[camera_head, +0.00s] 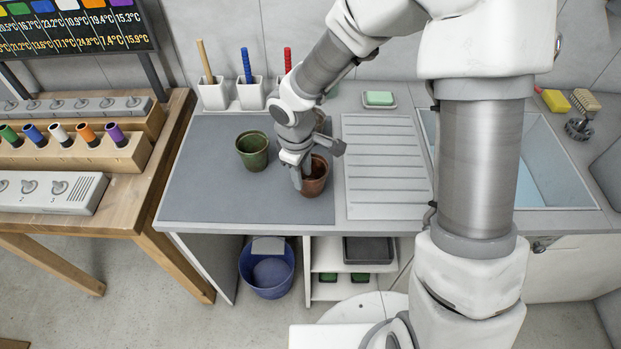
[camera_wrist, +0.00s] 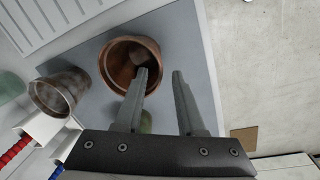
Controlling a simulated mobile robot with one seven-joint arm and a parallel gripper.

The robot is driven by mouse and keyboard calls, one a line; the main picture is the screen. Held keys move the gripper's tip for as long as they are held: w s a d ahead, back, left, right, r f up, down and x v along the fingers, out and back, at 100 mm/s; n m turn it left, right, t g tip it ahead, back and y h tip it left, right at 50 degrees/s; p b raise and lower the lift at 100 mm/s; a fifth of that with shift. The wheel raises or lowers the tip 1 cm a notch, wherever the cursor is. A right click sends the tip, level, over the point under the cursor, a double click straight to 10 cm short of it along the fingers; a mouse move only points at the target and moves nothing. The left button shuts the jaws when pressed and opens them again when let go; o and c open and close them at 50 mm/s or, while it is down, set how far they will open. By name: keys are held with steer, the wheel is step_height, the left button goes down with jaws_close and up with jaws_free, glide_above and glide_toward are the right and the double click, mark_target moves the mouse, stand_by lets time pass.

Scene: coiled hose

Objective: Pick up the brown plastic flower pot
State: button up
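A reddish-brown flower pot (camera_head: 317,184) stands upright on the grey mat of the counter. It also shows in the wrist view (camera_wrist: 108,68), where I look into its open top. My gripper (camera_head: 302,176) is at this pot's rim, pointing down. In the wrist view my gripper (camera_wrist: 160,73) has its fingers apart, one over the pot's opening and the other outside the wall. Contact with the rim cannot be told. A second, mottled brown pot (camera_wrist: 62,92) stands nearby, mostly hidden behind my arm in the head view. Which brown pot is plastic is not certain.
A green pot (camera_head: 252,151) stands left of the brown pot. White holders with coloured handles (camera_head: 247,94) line the back. A ribbed drainer (camera_head: 388,175) and sink (camera_head: 545,170) lie to the right. A wooden bench (camera_head: 150,165) stands left. The mat's front left is clear.

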glide_above(306, 196)
steer(key=shift+s+a+f, duration=0.1)
steer(key=shift+f, duration=1.3)
steer(key=shift+s+f, duration=0.1)
steer(key=shift+f, duration=1.25)
jaws_close()
